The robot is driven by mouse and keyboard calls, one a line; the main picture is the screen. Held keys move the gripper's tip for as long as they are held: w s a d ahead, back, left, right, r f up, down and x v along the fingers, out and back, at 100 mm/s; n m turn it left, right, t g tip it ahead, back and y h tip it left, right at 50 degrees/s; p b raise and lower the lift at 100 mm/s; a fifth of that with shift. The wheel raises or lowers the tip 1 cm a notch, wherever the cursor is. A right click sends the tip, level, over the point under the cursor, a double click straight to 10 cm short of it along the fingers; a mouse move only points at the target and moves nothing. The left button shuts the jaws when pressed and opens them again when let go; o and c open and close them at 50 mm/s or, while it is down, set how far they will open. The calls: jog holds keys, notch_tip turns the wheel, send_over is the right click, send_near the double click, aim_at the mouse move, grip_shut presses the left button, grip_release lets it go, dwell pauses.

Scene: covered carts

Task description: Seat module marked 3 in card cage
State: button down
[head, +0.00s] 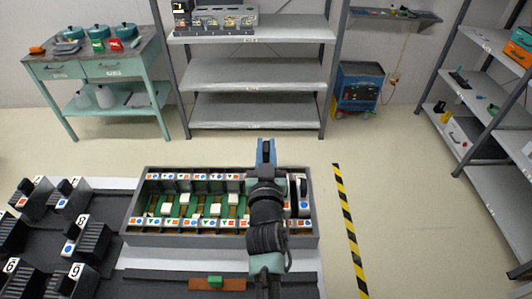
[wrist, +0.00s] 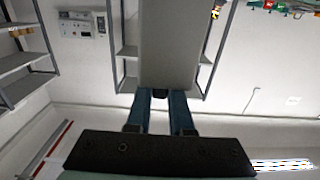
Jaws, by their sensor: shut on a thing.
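My gripper (head: 266,150) is over the right part of the card cage (head: 134,222), its blue fingers pointing away toward the back shelves. In the wrist view the blue fingers (wrist: 160,112) are shut on a plain grey block, likely a module (wrist: 168,45), that stretches away from them. No number shows on it, and my arm hides it in the head view. The cage has rows of white tiles with coloured symbols along its near and far sides, and green boards between them. A dark upright piece (head: 304,190) stands at its right end.
A green block (head: 215,281) lies on a brown strip in front of the cage. Yellow-black tape (head: 348,225) runs along the right, with open floor beyond.

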jog(key=shift+w+r, duration=0.3)
jog(key=shift+w, duration=0.05)
jog(key=shift+s, duration=0.1)
